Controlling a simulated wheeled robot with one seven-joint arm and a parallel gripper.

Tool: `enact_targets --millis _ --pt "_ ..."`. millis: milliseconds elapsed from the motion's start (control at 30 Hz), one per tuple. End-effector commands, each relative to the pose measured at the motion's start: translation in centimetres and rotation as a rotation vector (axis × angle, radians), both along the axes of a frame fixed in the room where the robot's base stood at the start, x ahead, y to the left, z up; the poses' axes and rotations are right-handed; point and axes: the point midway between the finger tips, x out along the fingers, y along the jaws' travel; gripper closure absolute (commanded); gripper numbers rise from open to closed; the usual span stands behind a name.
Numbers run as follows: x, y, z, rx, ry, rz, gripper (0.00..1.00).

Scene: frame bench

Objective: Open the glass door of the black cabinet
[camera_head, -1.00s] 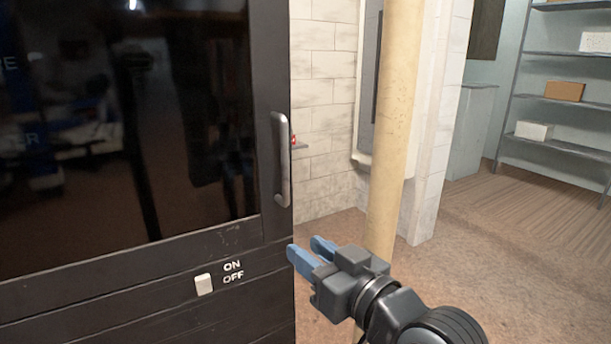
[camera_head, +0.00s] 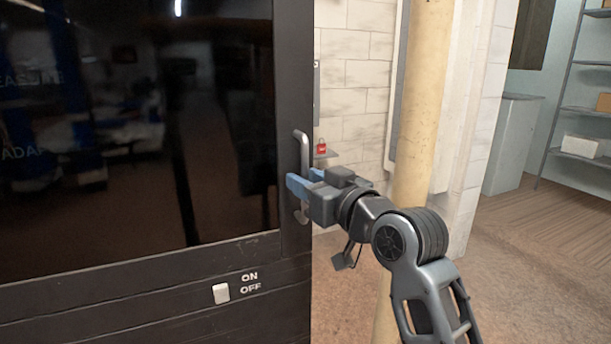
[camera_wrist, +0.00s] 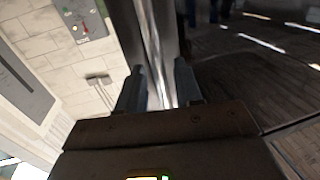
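The black cabinet (camera_head: 150,305) fills the left of the head view. Its dark glass door (camera_head: 110,130) is shut. A grey vertical bar handle (camera_head: 304,147) stands on the door frame's right edge; its middle is partly hidden by my gripper. My gripper (camera_head: 303,181) is at the handle with its blue fingers pointing left toward the door. In the wrist view, the handle (camera_wrist: 165,40) runs down between the two fingers of my gripper (camera_wrist: 160,82). The fingers are apart, one on each side of it, and look open; I cannot tell whether either touches it.
A pale pipe (camera_head: 422,110) stands behind my arm, in front of a white brick wall (camera_head: 350,75). An ON/OFF switch (camera_head: 221,293) sits on the cabinet below the glass. Shelves (camera_head: 580,110) stand at the far right. The brown floor (camera_head: 530,260) at the right is clear.

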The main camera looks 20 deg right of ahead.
Motion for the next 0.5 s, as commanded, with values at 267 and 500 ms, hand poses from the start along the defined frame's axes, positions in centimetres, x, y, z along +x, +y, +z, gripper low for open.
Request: enact_targets --millis 267,500 --pt "1.03 0.21 -0.01 0.000 -0.001 -0.001 0.65" --pt "1.00 0.20 -0.01 0.000 -0.001 0.000 0.75"
